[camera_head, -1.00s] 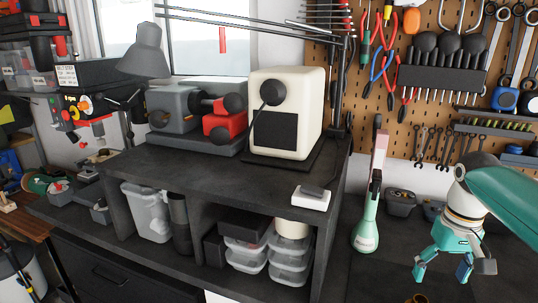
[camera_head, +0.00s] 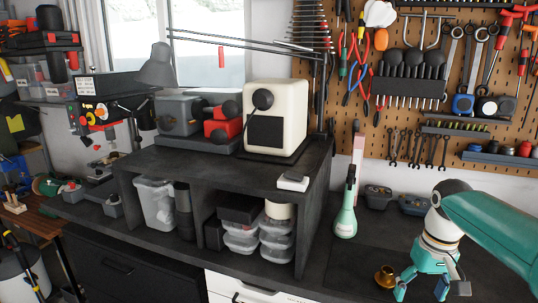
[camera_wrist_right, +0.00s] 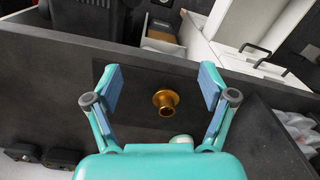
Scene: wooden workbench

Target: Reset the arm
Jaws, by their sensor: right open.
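My right gripper (camera_head: 421,288) is at the lower right of the head view, pointing down over the dark bench top. Its teal fingers are spread wide with nothing between them. In the right wrist view the open gripper (camera_wrist_right: 160,90) frames a small brass flanged piece (camera_wrist_right: 166,102) standing on the bench, beyond the fingertips and apart from them. The same brass piece (camera_head: 385,276) shows in the head view just left of the gripper. My left gripper is in neither view.
A green bottle-like tool (camera_head: 345,222) stands on the bench left of my right arm. A dark shelf unit (camera_head: 225,167) carries a cream machine (camera_head: 290,95). A pegboard (camera_head: 450,140) with hand tools backs the bench.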

